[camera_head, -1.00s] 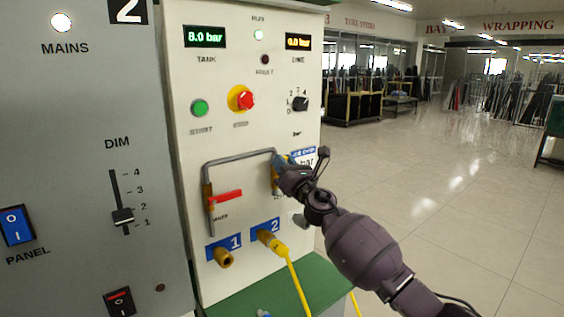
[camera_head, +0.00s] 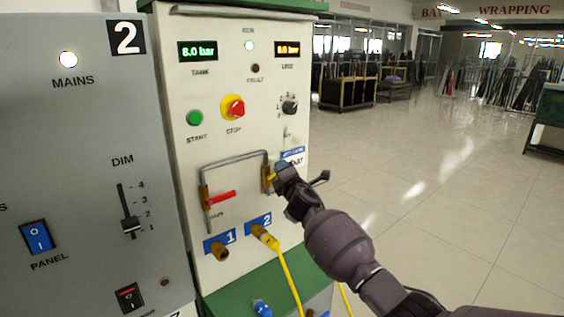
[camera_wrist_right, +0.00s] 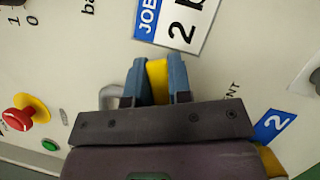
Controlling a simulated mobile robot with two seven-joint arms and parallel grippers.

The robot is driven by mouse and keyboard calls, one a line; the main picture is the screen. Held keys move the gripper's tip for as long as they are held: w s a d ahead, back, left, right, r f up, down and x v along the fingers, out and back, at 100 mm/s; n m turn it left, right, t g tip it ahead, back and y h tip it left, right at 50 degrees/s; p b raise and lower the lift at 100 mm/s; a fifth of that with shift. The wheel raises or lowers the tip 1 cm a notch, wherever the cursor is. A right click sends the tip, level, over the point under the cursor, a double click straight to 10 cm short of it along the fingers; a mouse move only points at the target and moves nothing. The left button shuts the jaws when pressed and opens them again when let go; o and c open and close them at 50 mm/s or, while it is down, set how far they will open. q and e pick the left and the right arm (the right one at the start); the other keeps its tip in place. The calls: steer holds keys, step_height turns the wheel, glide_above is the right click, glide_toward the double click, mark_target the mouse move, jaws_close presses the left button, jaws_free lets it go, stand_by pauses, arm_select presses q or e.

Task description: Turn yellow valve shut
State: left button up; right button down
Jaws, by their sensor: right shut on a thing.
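The yellow valve handle shows in the right wrist view (camera_wrist_right: 157,77) as a yellow bar between two blue finger pads. My right gripper (camera_wrist_right: 159,84) is shut on it, close in front of the white panel. In the head view the yellow-brass valve body (camera_head: 267,181) sits on the right leg of the grey pipe, above outlet 2. My right gripper (camera_head: 279,172) comes to it from the right and hides most of the handle, so its exact angle is hard to tell there. My left gripper is not in view.
A red lever (camera_head: 221,198) is on the pipe's left leg. Outlet 1 (camera_head: 221,253) is bare; a yellow hose (camera_head: 287,272) leaves outlet 2. A red stop button (camera_head: 236,106) and a green start button (camera_head: 195,118) are above. Open floor lies to the right.

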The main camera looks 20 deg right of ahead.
steer(key=m+p, duration=0.1)
steer(key=f+m+g+p, duration=0.1)
steer(key=m, duration=0.1)
steer(key=shift+d, duration=0.15)
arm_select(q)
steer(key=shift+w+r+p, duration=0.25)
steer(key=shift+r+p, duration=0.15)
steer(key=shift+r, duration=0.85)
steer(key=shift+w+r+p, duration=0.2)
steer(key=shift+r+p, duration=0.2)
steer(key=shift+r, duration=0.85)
arm_select(e)
steer(key=shift+f+m+g+h, duration=0.3)
steer(key=shift+f+m+g, duration=0.1)
steer(key=shift+m, duration=0.5)
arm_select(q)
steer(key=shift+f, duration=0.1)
arm_select(e)
steer(key=c, duration=1)
jaws_free()
steer(key=shift+c, duration=0.2)
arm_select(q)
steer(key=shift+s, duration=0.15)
